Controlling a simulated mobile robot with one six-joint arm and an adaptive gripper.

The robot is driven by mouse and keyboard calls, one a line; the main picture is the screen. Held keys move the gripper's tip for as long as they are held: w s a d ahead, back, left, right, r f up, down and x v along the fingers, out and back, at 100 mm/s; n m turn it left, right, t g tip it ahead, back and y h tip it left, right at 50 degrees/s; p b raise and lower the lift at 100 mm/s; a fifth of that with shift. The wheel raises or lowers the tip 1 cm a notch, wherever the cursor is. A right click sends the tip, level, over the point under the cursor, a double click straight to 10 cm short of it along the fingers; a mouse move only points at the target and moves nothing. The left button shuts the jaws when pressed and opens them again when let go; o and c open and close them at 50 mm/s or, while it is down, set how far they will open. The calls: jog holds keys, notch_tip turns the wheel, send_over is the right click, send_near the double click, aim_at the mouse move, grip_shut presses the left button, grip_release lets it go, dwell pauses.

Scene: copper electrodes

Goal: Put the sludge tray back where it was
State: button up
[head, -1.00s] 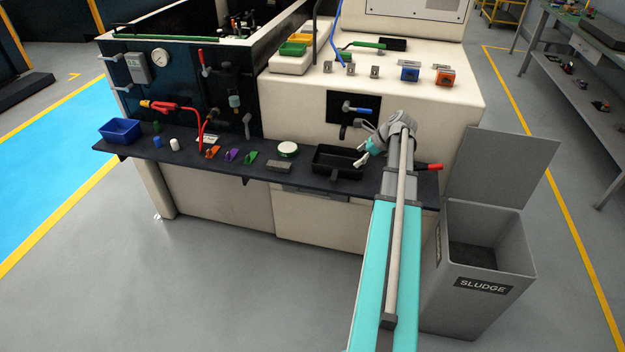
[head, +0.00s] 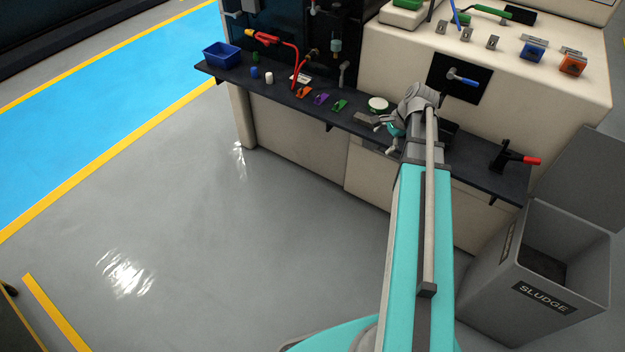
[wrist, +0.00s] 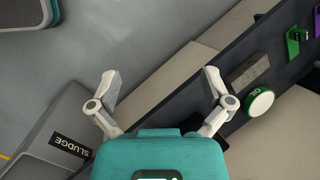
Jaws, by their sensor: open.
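The black sludge tray (head: 450,131) is on the dark shelf in the head view, mostly hidden behind my arm; only a part right of the wrist shows. My gripper (head: 386,136) is open and empty over the shelf's front edge, left of the tray and close to the grey block. In the wrist view my gripper (wrist: 163,85) has its two fingers spread wide with nothing between them but the floor and the pale cabinet front.
The grey block (head: 368,118) and a round white-and-green tin (head: 378,104) lie beside the gripper. A red-handled tool (head: 515,157) sits at the shelf's right end. The open sludge bin (head: 482,262) stands to the right. The floor in front is clear.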

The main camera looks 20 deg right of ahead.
jog(key=s+a+n+g+h, duration=0.1)
jog(key=s+a+n, duration=0.3)
jog(key=a+n, duration=0.4)
jog(key=s+a+f+n+g+h, duration=0.1)
jog(key=a+n, duration=0.7)
jog(key=a, duration=0.8)
jog(key=s+h, duration=0.1)
jog(key=s, duration=0.1)
jog(key=shift+s+a+f+n+g+h, duration=0.2)
jog(key=shift+s+f+n+g+h, duration=0.1)
jog(key=shift+s+h, duration=0.1)
jog(key=shift+r, duration=0.15)
notch_tip(320, 180, up, 7)
jog(key=p, duration=0.7)
